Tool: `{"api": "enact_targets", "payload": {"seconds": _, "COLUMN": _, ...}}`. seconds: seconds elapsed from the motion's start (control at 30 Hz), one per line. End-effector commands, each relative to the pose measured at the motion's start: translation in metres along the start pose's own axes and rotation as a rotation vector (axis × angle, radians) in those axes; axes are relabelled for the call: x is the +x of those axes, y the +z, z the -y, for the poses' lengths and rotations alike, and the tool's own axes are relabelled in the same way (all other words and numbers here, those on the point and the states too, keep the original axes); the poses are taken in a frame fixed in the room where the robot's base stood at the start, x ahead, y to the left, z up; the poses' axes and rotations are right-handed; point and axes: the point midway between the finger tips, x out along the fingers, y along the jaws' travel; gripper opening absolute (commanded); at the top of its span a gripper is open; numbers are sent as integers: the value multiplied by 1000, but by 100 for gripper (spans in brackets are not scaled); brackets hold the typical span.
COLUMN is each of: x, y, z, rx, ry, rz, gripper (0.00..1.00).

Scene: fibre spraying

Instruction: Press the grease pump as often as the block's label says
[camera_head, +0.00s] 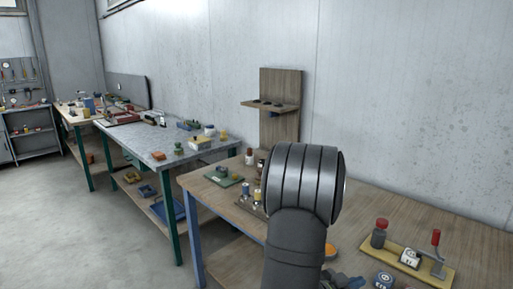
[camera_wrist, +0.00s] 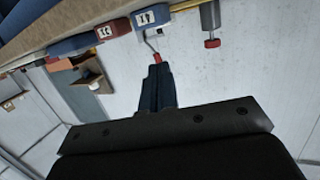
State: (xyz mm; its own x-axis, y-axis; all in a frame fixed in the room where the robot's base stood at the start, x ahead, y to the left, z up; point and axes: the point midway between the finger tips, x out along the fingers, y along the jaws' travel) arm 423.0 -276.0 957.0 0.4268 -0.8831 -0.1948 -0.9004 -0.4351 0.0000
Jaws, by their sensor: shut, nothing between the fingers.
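A yellow base (camera_head: 398,251) on the right of the wooden table carries a grey cylinder with a red knob (camera_head: 380,232), a labelled block (camera_head: 411,257) and a lever with a red grip (camera_head: 437,240). I cannot tell which of the two is the grease pump. In the tilted wrist view my gripper (camera_wrist: 156,70) is shut and empty. Its tips appear close to the red-gripped lever (camera_wrist: 157,58); I cannot tell whether they touch. The red-knobbed cylinder (camera_wrist: 211,43) is to the right. The labelled block (camera_wrist: 147,18) shows dark marks on white that I cannot read surely.
Another labelled block (camera_head: 383,280) lies in front of the yellow base, and another one (camera_wrist: 104,32) shows in the wrist view. An orange dish (camera_head: 331,250) is left of the base. A wooden rack (camera_head: 282,85) stands at the back. My arm hides the table's middle.

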Motion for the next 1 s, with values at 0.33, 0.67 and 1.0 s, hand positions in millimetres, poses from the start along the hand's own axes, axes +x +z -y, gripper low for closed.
{"api": "enact_targets", "payload": {"seconds": 0.33, "x": 0, "y": 0, "z": 0, "rx": 0, "ry": 0, "rz": 0, "gripper": 0}}
{"api": "enact_targets", "payload": {"seconds": 0.67, "x": 24, "y": -5, "z": 52, "rx": 35, "ry": -147, "rz": 57, "gripper": 0}}
{"api": "enact_targets", "payload": {"seconds": 1.0, "x": 68, "y": -34, "z": 172, "rx": -28, "ry": -508, "rz": 216, "gripper": 0}}
